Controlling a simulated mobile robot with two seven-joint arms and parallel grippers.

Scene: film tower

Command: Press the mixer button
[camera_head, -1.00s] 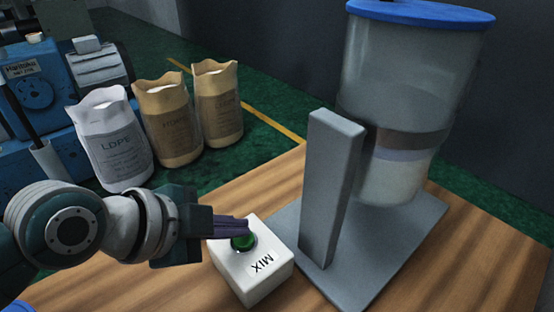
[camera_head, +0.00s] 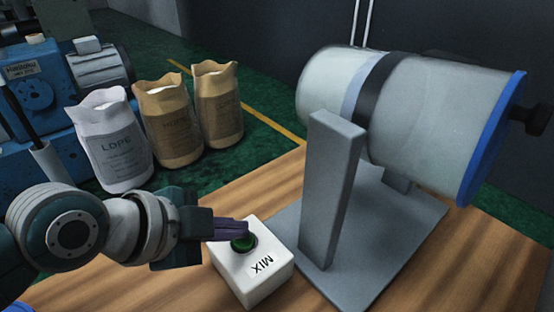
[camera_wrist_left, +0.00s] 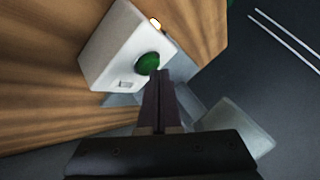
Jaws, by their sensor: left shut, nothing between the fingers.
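The green mixer button (camera_head: 243,242) sits on top of a white box marked MIX (camera_head: 256,274) on the wooden table. The button also shows in the left wrist view (camera_wrist_left: 148,63). My left gripper (camera_head: 246,232) is shut and empty, its dark purple fingertips at the button's top edge; I cannot tell whether they touch it. The mixer's clear drum (camera_head: 420,110) with a blue lid (camera_head: 490,140) lies tipped on its side, held by a dark band on a grey stand (camera_head: 332,190). My right gripper is not in view.
Three sacks stand beyond the table: a white LDPE sack (camera_head: 115,140) and two tan sacks (camera_head: 170,125) (camera_head: 218,105). A blue machine (camera_head: 35,90) is at the far left. The wooden table (camera_head: 200,285) is clear in front of the box.

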